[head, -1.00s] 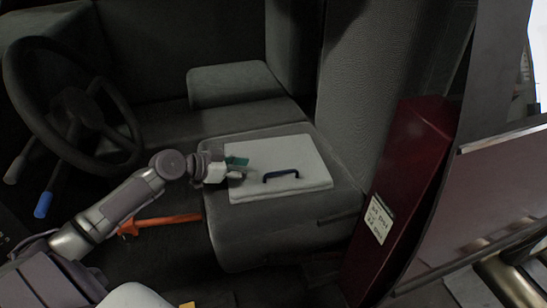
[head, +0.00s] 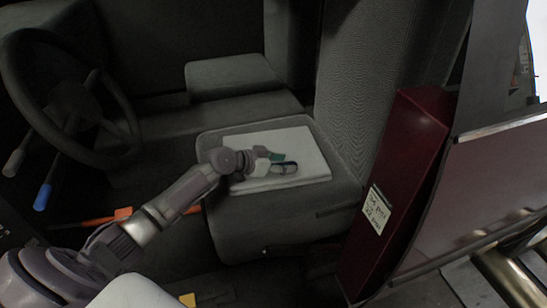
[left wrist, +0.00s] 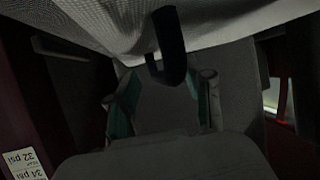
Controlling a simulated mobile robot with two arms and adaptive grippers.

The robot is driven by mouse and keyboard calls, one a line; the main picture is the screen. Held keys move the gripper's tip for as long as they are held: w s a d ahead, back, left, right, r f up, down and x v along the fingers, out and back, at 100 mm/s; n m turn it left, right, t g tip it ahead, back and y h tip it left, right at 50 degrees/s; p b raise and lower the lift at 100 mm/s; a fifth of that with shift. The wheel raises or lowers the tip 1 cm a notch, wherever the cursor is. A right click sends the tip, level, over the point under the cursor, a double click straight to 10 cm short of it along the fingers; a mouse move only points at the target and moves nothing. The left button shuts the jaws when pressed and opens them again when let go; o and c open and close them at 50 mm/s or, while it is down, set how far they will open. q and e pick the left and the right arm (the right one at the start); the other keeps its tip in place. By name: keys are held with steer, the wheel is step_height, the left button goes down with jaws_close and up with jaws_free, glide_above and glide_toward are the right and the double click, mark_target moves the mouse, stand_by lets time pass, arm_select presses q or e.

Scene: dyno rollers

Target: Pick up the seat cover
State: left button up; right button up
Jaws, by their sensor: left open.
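The seat cover (head: 308,148) is a flat, pale square lying on the dark grey seat, with a dark loop handle (head: 290,170) on top. My left gripper (head: 277,162) reaches over the cover from the left and is at the handle, partly hiding it. In the left wrist view the cover (left wrist: 90,22) fills the top, and the handle (left wrist: 172,50) hangs between the spread, teal-lined fingers of the left gripper (left wrist: 160,103). The fingers look open, and I cannot tell whether they touch the handle. My right gripper is not in view.
The seat (head: 270,220) bears the cover, with its backrest behind. A steering wheel (head: 25,90) stands at the left. A dark red pillar (head: 400,170) with a pressure label and the open door (head: 490,200) are at the right. An orange bar (head: 95,221) lies low on the left.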

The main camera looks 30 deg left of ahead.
arm_select(q)
jaws_close()
stand_by(0.7)
